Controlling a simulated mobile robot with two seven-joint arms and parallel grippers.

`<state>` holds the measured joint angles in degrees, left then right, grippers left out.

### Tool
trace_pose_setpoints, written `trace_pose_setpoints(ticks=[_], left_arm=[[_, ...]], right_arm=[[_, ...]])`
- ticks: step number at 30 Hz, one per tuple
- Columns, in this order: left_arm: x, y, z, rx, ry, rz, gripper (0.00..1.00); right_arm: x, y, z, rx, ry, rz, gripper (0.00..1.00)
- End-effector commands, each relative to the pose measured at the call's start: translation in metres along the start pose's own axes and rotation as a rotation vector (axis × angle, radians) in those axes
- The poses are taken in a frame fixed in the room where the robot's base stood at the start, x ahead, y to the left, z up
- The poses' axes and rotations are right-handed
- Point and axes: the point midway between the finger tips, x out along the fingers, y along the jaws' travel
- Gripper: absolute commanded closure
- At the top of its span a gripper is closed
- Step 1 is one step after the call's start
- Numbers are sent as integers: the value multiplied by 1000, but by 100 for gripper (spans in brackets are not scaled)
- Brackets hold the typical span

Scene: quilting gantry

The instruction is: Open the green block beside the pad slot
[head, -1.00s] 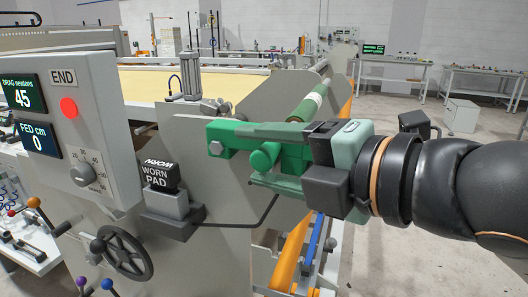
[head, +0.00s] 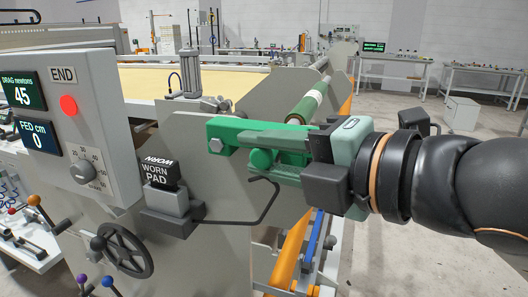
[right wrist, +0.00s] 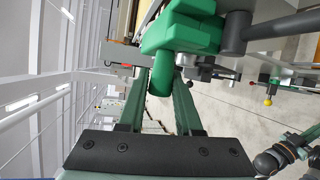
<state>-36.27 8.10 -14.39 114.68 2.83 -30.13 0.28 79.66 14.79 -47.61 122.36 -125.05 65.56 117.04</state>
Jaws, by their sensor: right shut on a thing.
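The green block (head: 228,134) is mounted on the grey machine side plate, to the right of the black block marked WORN PAD (head: 160,173). A round green knob (head: 261,158) sticks out from the block. My right gripper (head: 258,149) has come in from the right and is shut on this knob, one green finger above it and the other partly hidden. In the right wrist view the green block (right wrist: 187,34) is at the top, and its knob (right wrist: 161,76) lies between my two fingers. I cannot make out the pad slot itself.
A control panel (head: 95,110) with a red button stands at the left, above a black handwheel (head: 122,250). A bent black rod (head: 268,205) runs just below my right gripper. A green roller (head: 306,106) is behind it.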

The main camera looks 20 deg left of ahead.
Motion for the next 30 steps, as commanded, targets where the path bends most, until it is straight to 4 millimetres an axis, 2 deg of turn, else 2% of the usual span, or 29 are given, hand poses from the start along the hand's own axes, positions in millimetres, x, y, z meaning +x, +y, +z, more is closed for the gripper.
trace_pose_setpoints(ticks=[30], left_arm=[[0,0,-7,2,13,0,100]], right_arm=[[0,0,0,-5,1,-10,100]])
